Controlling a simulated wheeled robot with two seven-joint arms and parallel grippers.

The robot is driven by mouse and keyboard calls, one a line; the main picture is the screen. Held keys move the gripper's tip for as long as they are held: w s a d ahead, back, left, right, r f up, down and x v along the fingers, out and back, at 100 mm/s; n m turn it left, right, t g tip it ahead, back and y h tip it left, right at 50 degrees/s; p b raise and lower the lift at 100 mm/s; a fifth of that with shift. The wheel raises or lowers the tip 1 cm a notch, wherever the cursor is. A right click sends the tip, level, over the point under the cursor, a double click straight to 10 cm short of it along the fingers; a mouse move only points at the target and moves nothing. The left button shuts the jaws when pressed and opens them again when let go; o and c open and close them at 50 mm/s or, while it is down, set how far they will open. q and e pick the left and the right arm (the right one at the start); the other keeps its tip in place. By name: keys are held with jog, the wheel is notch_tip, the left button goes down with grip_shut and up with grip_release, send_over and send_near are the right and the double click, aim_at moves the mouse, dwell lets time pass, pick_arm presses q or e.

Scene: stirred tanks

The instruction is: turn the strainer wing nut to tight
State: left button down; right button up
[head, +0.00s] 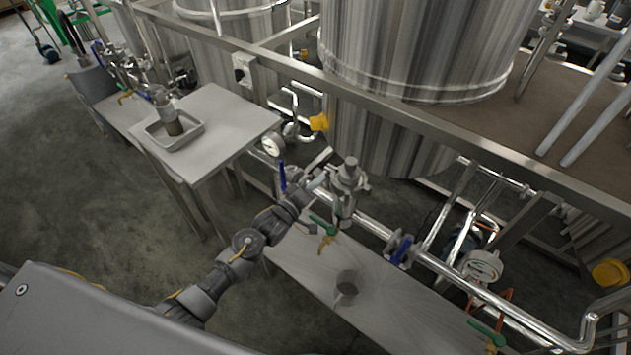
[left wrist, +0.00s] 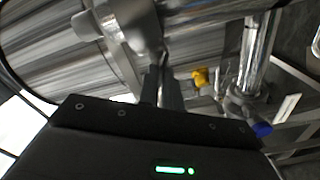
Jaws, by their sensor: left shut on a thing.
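The strainer (head: 348,184) is a shiny steel body with a capped top, set in the pipe run below the big tank. My left gripper (head: 322,180) reaches it from the left, at the strainer's near left side. In the left wrist view the narrow fingers (left wrist: 162,82) are close together against the strainer (left wrist: 130,22), shut on the wing nut. The fingers mostly hide the wing nut, so its angle cannot be told. My right gripper is not in view.
A blue-handled valve (head: 283,177) stands just left of the gripper, and a green-handled valve (head: 323,226) sits below the strainer. A steel cup (head: 347,284) stands on the low bench (head: 400,310). A table (head: 222,118) with a tray (head: 195,136) is at left.

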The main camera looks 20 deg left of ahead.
pick_arm(q)
jog(key=shift+m, duration=6)
jog(key=c, duration=1.6)
grip_release()
